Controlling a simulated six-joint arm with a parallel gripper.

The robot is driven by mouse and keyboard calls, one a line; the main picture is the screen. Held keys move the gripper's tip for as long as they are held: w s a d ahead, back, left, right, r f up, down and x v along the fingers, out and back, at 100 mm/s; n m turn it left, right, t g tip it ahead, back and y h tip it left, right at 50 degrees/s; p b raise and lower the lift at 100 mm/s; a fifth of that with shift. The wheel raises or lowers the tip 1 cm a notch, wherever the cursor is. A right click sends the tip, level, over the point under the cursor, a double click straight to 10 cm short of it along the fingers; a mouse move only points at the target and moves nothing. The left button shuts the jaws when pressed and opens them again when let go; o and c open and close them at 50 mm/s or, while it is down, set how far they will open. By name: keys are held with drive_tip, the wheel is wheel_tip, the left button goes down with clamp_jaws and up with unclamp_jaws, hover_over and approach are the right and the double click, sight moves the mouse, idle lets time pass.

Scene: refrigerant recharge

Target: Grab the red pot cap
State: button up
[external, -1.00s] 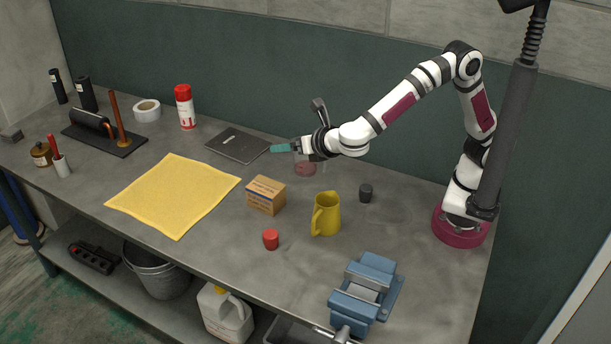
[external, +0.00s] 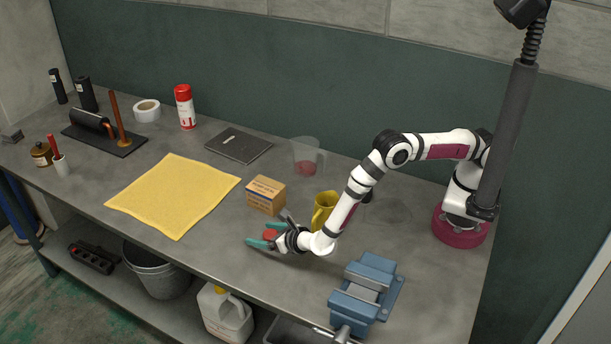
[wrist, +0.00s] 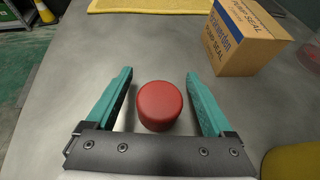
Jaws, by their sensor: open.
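The red pot cap (wrist: 160,104) stands on the grey bench between the two teal fingers of my gripper (wrist: 160,92) in the wrist view. There is a visible gap between the cap and the finger on each side. In the external view the cap (external: 270,235) shows partly between the fingers of my gripper (external: 262,235), near the front edge of the bench. My gripper is open, low over the bench, with nothing held.
A cardboard box (external: 266,195) stands behind the gripper. A yellow jug (external: 323,210) is close to my forearm. A blue vise (external: 365,290) sits to the right at the front edge. A yellow cloth (external: 174,195) lies to the left. A clear beaker (external: 304,157) stands farther back.

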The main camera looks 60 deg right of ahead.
clamp_jaws()
idle(0.4)
drive_tip(key=shift+r, duration=0.1)
